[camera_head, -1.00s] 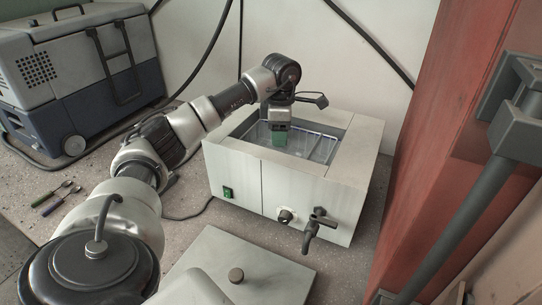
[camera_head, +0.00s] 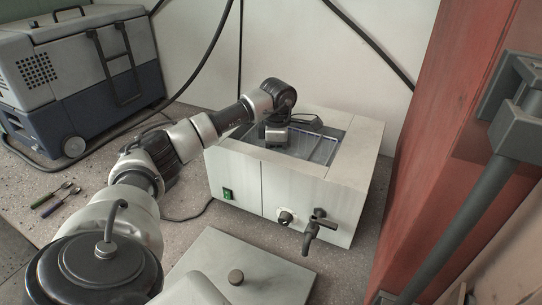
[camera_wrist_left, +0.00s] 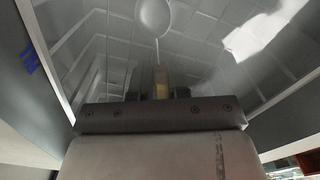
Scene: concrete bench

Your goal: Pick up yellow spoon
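The yellow spoon (camera_wrist_left: 161,90) shows in the left wrist view, its pale bowl (camera_wrist_left: 153,17) pointing away from my gripper. It lies in the metal-lined basin of the white bath box (camera_head: 232,172). My left gripper (camera_wrist_left: 158,95) reaches down into this basin; its two dark fingertips stand apart on either side of the yellow handle, with gaps visible. Contact with the handle cannot be made out. In the head view the fingertips and the spoon are hidden inside the basin behind my wrist (camera_head: 277,134). My right gripper is not in view.
A tap (camera_head: 317,226) sticks out of the box's front. A flat lid (camera_head: 262,262) lies before it. A red column (camera_head: 440,150) stands at right.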

